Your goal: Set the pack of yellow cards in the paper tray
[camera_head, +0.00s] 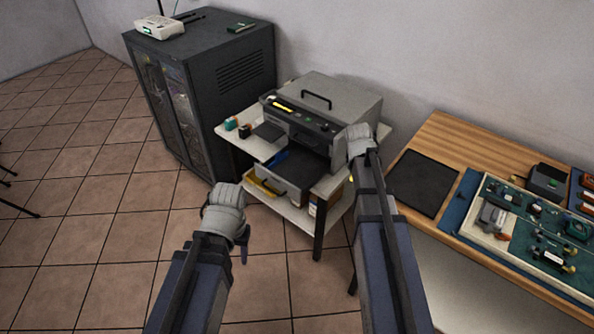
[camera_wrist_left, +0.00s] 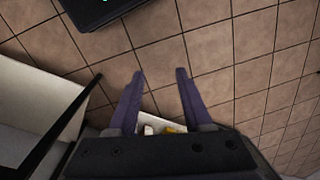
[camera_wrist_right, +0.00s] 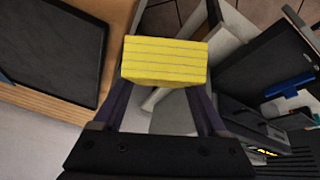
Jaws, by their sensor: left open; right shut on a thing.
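The pack of yellow cards (camera_wrist_right: 165,62) is held between the fingers of my right gripper (camera_wrist_right: 163,82). In the head view the right wrist hides most of the pack, leaving a small yellow bit beside it. The paper tray (camera_head: 297,187) looks to be the dark open tray at the printer's front, with a blue piece (camera_head: 281,157) at its side. In the right wrist view the tray (camera_wrist_right: 275,62) is to the right of the pack, apart from it. My left gripper (camera_wrist_left: 160,74) is open and empty above the tiled floor.
The grey printer (camera_head: 325,100) stands on a white shelf stand (camera_head: 240,136) with small items. A dark cabinet (camera_head: 205,85) is at the left. At the right, a wooden table (camera_head: 480,140) holds a black mat (camera_head: 423,182) and a board of electronics (camera_head: 530,240).

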